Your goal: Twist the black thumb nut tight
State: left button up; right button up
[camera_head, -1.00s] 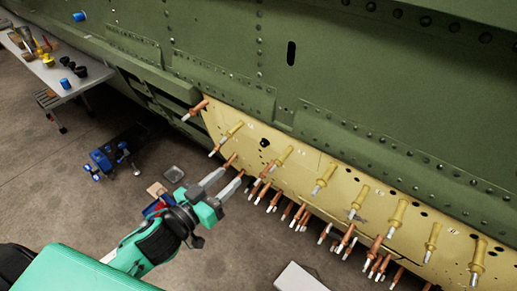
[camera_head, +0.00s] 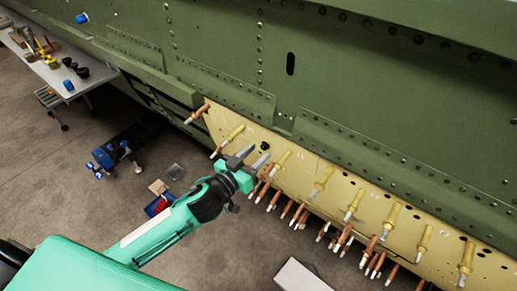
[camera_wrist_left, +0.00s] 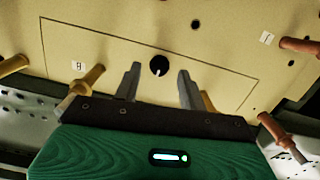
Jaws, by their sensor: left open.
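The black thumb nut (camera_head: 265,147) sits on the yellow skin panel (camera_head: 300,172), near its upper left part. In the left wrist view the black thumb nut (camera_wrist_left: 159,66) shows as a dark round knob with a pale mark at its lower edge. My left gripper (camera_head: 256,154) is open. In the left wrist view the fingers of my left gripper (camera_wrist_left: 158,76) stand on either side of the nut with a gap to each, apart from it. Whether the fingertips reach the panel cannot be told. My right gripper is not in view.
Yellow fasteners (camera_head: 322,182) and copper-coloured fasteners (camera_head: 297,212) stick out of the panel around my gripper. In the wrist view a yellow fastener (camera_wrist_left: 88,80) stands close left of the fingers. The green fuselage (camera_head: 380,80) rises behind. A table with tools (camera_head: 52,76) stands far left.

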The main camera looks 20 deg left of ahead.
pick_arm(q)
jog(key=shift+w+d, duration=0.25)
jog(key=shift+w, duration=0.4)
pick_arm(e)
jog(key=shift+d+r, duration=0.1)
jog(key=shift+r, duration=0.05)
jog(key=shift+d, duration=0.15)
pick_arm(q)
grip_shut()
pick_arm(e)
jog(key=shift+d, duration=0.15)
